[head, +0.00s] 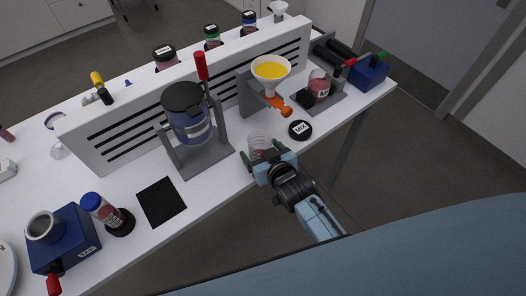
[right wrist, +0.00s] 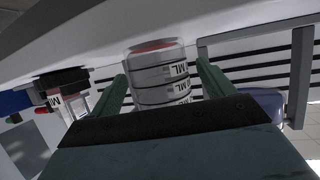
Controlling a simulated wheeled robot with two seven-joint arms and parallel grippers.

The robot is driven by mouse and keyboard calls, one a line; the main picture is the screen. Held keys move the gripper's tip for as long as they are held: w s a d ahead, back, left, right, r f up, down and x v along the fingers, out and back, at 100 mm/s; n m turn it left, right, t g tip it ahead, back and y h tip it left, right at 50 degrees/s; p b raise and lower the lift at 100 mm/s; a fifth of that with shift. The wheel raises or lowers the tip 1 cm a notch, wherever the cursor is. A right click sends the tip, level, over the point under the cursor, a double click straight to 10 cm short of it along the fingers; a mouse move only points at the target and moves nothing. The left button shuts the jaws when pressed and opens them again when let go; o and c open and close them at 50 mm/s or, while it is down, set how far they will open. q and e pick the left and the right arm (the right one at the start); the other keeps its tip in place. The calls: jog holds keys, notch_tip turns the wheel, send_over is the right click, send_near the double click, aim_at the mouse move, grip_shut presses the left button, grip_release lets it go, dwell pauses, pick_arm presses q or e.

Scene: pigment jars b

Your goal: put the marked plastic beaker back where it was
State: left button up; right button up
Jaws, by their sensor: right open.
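The clear plastic beaker (head: 258,142) stands on the white table near its front edge, in front of the grey bracket with the funnel. It has a little red content at its base. In the right wrist view the beaker (right wrist: 160,77) appears upside down, with "ML" markings on its side. My right gripper (head: 268,162) is open at the beaker. In the right wrist view its two green fingers (right wrist: 160,92) are on either side of the beaker, with visible gaps. A black round mat marked MIX (head: 300,130) lies just right of the beaker, empty. My left gripper is not in view.
A grey stand (head: 205,158) holding a dark-lidded blue vessel (head: 188,118) is left of the beaker. A yellow-filled funnel (head: 271,70) and a red jar (head: 319,86) are behind. A slotted white panel (head: 130,125) runs along the table. A black square mat (head: 161,202) lies bare.

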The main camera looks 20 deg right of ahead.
jog(key=shift+r, duration=0.25)
jog(key=v, duration=1.2)
jog(key=shift+p, duration=0.4)
jog(key=shift+f, duration=0.2)
jog(key=s+d+f+g, duration=0.1)
jog(key=s+f+g, duration=0.3)
jog(key=f, duration=0.9)
jog(key=s+d+f+g, duration=0.1)
jog(key=s+f+g, duration=0.1)
jog(key=s+f, duration=0.75)
jog(key=s+d+f+g+h, duration=0.1)
jog(key=s+d+f+g, duration=0.2)
jog(key=s+f, duration=0.5)
jog(key=s+d+f+g+h, duration=0.1)
jog(key=s+d+f+g, duration=0.2)
jog(key=s+d+f, duration=0.2)
jog(key=s+f, duration=0.3)
jog(key=s, duration=0.2)
jog(key=shift+s+n, duration=0.2)
jog(key=shift+n, duration=0.1)
